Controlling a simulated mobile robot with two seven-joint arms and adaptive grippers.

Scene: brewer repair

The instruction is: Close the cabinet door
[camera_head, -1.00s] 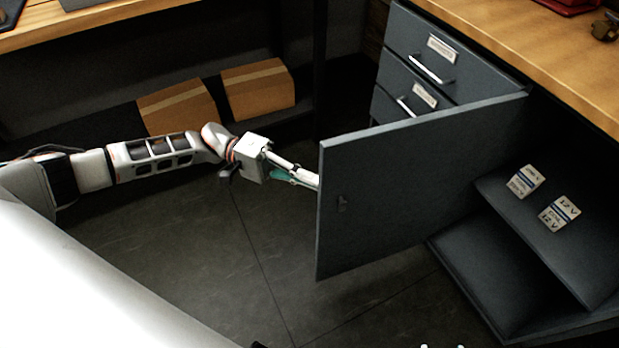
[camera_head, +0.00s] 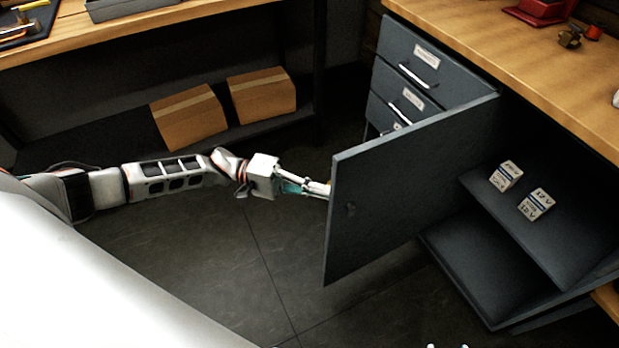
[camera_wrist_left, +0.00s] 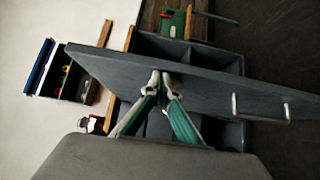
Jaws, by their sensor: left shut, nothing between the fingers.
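The grey cabinet door (camera_head: 415,185) stands open in the head view, hinged at its far right side. A small latch part (camera_head: 351,209) shows on its inner face. My left gripper (camera_head: 326,190) is at the door's free edge, on the outer-face side, its very tips partly hidden behind the door. In the left wrist view the fingertips (camera_wrist_left: 160,82) are together and empty, against or very close to the door (camera_wrist_left: 210,92); I cannot tell if they touch. A silver handle (camera_wrist_left: 260,114) shows at the right there.
The open cabinet has a shelf (camera_head: 560,247) bearing two white labelled blocks (camera_head: 506,176) (camera_head: 536,204). Drawers (camera_head: 418,75) with silver handles stand behind the door. Two cardboard boxes (camera_head: 188,118) (camera_head: 262,95) lie under the bench. The floor (camera_head: 200,245) before the door is clear.

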